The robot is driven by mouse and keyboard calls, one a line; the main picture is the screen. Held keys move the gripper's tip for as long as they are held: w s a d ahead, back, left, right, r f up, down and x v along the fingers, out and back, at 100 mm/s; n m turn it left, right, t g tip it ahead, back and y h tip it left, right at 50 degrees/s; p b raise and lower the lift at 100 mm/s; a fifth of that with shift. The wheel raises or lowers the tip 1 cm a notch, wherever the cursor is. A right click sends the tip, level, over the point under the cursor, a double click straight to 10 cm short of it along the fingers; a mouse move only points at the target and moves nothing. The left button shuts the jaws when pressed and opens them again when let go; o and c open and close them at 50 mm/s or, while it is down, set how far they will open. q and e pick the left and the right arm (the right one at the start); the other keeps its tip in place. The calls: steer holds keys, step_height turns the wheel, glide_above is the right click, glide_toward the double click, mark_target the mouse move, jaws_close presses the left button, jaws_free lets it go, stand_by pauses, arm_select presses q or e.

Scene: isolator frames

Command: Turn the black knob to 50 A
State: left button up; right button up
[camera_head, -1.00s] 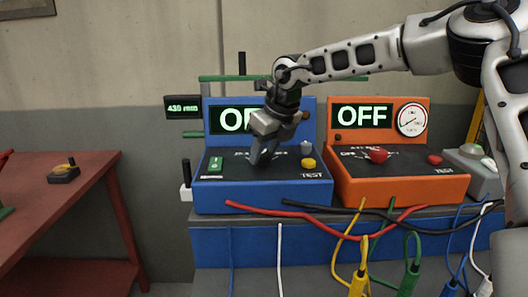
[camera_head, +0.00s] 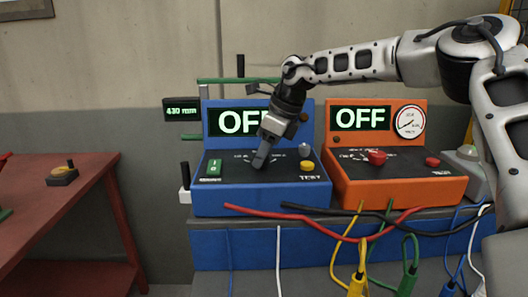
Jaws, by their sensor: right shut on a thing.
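The blue box (camera_head: 290,197) has a sloped dark panel and an upright display (camera_head: 228,122) that reads OFF, its last letter partly covered. My right gripper (camera_head: 262,160) reaches down onto the middle of this panel, tilted, with its fingers shut. The black knob is hidden behind the fingers, at the dial marks on the panel; the gripper is shut on it. The knob's pointer and the scale figures cannot be read. My left gripper is not in view.
On the blue panel, a green switch (camera_head: 215,168) is left of the gripper; a grey knob (camera_head: 305,150) and a yellow button (camera_head: 307,166) are right. An orange box (camera_head: 400,192) with a red knob (camera_head: 376,157) stands beside it. Cables (camera_head: 320,218) lie in front.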

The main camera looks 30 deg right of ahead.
steer(key=o, duration=1)
steer(key=shift+r, duration=0.1)
steer(key=v, duration=1.6)
steer(key=shift+w, duration=0.1)
